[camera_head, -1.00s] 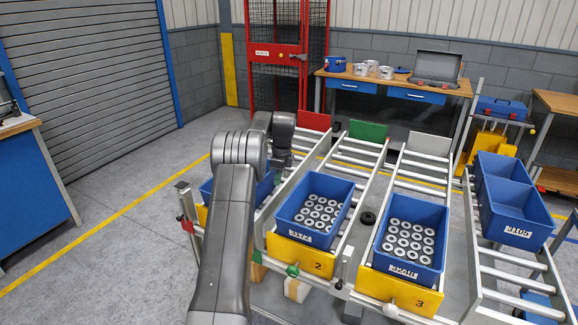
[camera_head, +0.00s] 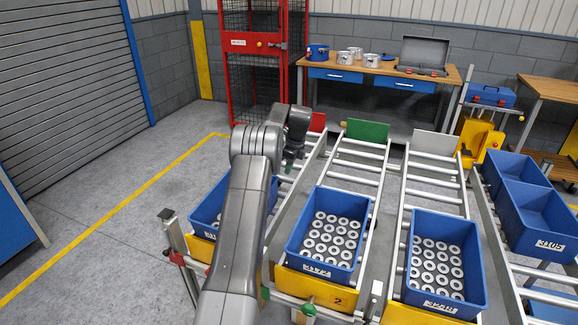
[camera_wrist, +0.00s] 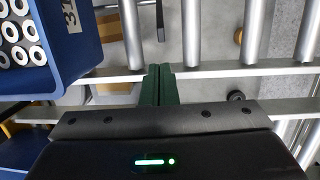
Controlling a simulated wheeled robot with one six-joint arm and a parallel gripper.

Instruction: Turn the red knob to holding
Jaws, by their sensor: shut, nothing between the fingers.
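A small red part (camera_head: 176,258), which looks like the red knob, sits on the post at the front left of the first roller lane. It is partly beside my arm, and its setting is too small to read. My gripper (camera_head: 289,166) is above the first lane, well behind and to the right of the red part. In the wrist view its dark green fingertips (camera_wrist: 158,84) are shut together with nothing between them, above rollers and a rail. The red knob does not show clearly in the wrist view.
Blue bins of metal rings stand on the lanes, one in the second lane (camera_head: 299,246) and one in the third (camera_head: 409,275). A green knob (camera_head: 309,309) is at the second lane's front. A red board (camera_head: 318,121) ends the first lane. Open floor lies left.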

